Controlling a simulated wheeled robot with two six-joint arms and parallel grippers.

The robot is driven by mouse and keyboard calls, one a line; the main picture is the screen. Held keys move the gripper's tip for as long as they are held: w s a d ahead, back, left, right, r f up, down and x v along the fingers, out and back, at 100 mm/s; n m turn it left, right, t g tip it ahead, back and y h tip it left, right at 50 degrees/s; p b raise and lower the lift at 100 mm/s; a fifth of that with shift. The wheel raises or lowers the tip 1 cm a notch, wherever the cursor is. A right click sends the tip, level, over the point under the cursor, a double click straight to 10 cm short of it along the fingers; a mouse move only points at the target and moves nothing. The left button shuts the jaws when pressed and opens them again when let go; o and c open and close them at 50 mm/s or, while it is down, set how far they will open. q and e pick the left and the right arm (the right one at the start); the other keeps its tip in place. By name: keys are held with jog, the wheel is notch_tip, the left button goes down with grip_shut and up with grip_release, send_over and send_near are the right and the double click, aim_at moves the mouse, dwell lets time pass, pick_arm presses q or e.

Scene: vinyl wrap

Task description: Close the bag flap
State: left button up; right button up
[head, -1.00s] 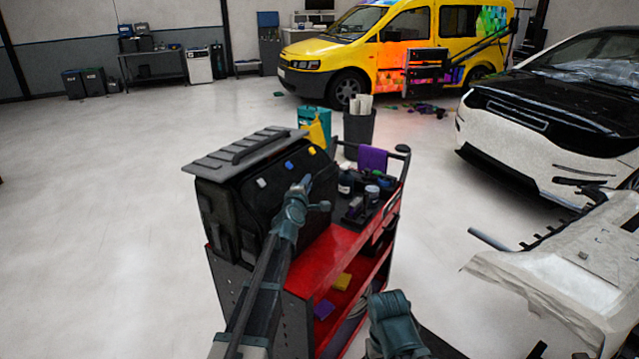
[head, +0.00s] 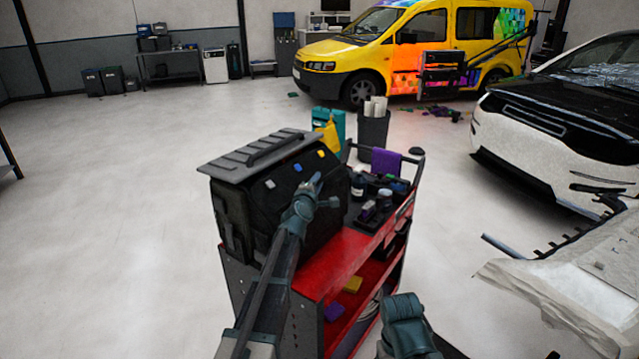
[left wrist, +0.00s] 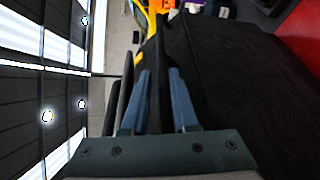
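A black bag (head: 290,215) stands on the left part of a red cart (head: 345,262). Its grey ribbed flap (head: 235,167), with a dark handle, lies across the top and juts out at the left. White, blue and yellow tabs show on the bag's slanted near face. My left gripper (head: 317,180) is in front of that face, near its right side.
Bottles and small tools (head: 372,195) sit on the cart's right top beside a purple cloth (head: 386,161). A dark bin with white rolls (head: 373,132) stands behind. A covered panel (head: 590,270) is at right. The floor at left is clear.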

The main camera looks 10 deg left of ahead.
pick_arm(q)
jog(key=shift+s+a, duration=0.1)
jog(key=shift+s, duration=0.25)
jog(key=s+r+p, duration=0.1)
jog(key=s, duration=1.2)
jog(key=shift+r, duration=0.25)
jog(key=s+d+f+m+g+h, duration=0.2)
jog(key=s+d+f+m+g, duration=0.15)
jog(key=d+m, duration=0.2)
jog(key=s+d+f+m+g+h, duration=0.1)
jog(key=s+d+f+m+g, duration=0.1)
jog(key=s+d+f+m, duration=0.4)
jog(key=s+d+f+m+g+h, duration=0.1)
jog(key=d+f+m+g+h, duration=0.15)
jog(key=d, duration=0.45)
jog(key=s+a+f+m+g+y, duration=0.1)
jog(key=s+f+m+g+y, duration=0.2)
jog(key=s, duration=0.8)
jog(key=s+f+m+g+y, duration=0.4)
jog(key=s+f+m+g, duration=0.1)
jog(key=s, duration=0.5)
jog(key=shift+s+a+m+g, duration=0.4)
jog(key=shift+m+g, duration=0.2)
jog(key=shift+m, duration=0.5)
